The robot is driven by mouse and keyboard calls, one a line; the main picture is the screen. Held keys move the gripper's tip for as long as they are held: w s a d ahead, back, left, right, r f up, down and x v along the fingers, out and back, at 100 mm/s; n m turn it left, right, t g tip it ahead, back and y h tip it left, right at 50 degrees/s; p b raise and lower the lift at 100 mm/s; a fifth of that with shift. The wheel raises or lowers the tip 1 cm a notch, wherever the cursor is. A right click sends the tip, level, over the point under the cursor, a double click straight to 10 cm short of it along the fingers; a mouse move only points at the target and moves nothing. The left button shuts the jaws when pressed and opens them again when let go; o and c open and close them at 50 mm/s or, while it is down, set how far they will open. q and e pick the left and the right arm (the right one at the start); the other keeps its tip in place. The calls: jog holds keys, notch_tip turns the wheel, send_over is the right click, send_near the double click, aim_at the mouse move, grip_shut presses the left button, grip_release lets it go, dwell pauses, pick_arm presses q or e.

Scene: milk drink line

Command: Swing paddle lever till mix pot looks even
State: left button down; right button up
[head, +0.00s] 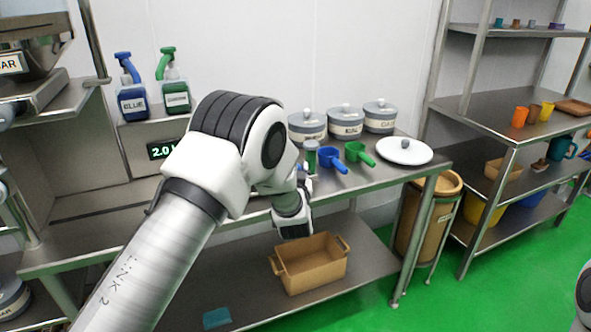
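I cannot make out a paddle lever or a mix pot in the head view. My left arm reaches up from the bottom left and bends down at its elbow in front of the steel table (412,176). Its wrist end hangs by the table's front edge, above the brown bin on the lower shelf. The fingers of my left gripper cannot be made out. Only a piece of my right arm shows at the lower right edge, and its gripper is out of view.
Blue (132,100) and green (176,96) pump bottles stand behind a 2.0 display (161,149). Lidded pots (345,122), blue (331,160) and green (357,153) scoops and a white lid (404,151) are on the table. A brown bin (312,267) sits below. Shelves (500,122) stand right.

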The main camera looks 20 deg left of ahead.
pick_arm(q)
jog(key=c, duration=0.7)
grip_release()
jog(key=shift+d, duration=0.1)
jog(key=v, duration=1.2)
